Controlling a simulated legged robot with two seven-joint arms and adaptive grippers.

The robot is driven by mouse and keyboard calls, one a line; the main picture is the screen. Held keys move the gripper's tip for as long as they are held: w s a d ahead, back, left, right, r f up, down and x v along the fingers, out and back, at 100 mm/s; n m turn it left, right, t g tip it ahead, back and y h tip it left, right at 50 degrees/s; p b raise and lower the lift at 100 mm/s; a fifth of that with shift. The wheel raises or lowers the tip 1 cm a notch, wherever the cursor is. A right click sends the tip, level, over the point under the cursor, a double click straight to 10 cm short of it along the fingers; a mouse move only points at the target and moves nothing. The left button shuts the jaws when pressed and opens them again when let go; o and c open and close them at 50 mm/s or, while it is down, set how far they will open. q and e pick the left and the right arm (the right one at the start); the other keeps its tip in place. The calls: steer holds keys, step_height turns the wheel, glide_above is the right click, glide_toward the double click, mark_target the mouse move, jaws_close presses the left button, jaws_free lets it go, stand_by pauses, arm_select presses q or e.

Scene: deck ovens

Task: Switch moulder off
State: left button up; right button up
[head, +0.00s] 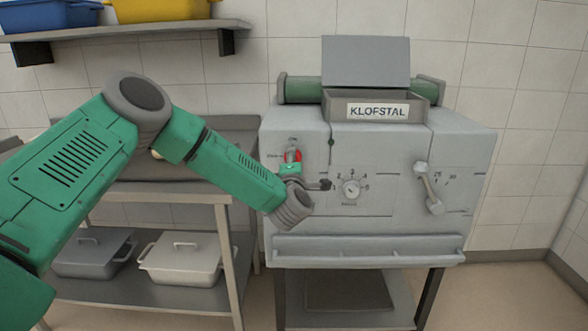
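The moulder is the grey machine (400,150) labelled KLOFSTAL, in the middle right of the head view. A red switch (293,155) sits on its front face at the upper left, with small markings around it. My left gripper (290,170) is at the front face just below the red switch, partly overlapping it in the picture. My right gripper is not in view.
A round numbered dial (351,188) and a slanted handle (429,190) are on the machine's front, right of my gripper. A ledge (365,248) runs below. A metal table (170,190) with lidded pans (182,258) underneath stands at left.

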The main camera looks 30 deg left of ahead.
arm_select(q)
steer(key=shift+w+a+r+n, duration=0.1)
steer(key=shift+a+r+n, duration=0.05)
steer(key=shift+r+n, duration=0.15)
steer(key=o, duration=1.1)
steer(key=shift+c, duration=0.2)
steer(key=shift+o, duration=0.4)
steer(key=shift+w+a+f, duration=0.1)
steer(key=shift+a+f, duration=0.05)
steer(key=shift+f, duration=0.25)
steer(key=v, duration=1.2)
steer(key=shift+w+f, duration=0.1)
steer(key=shift+w, duration=0.05)
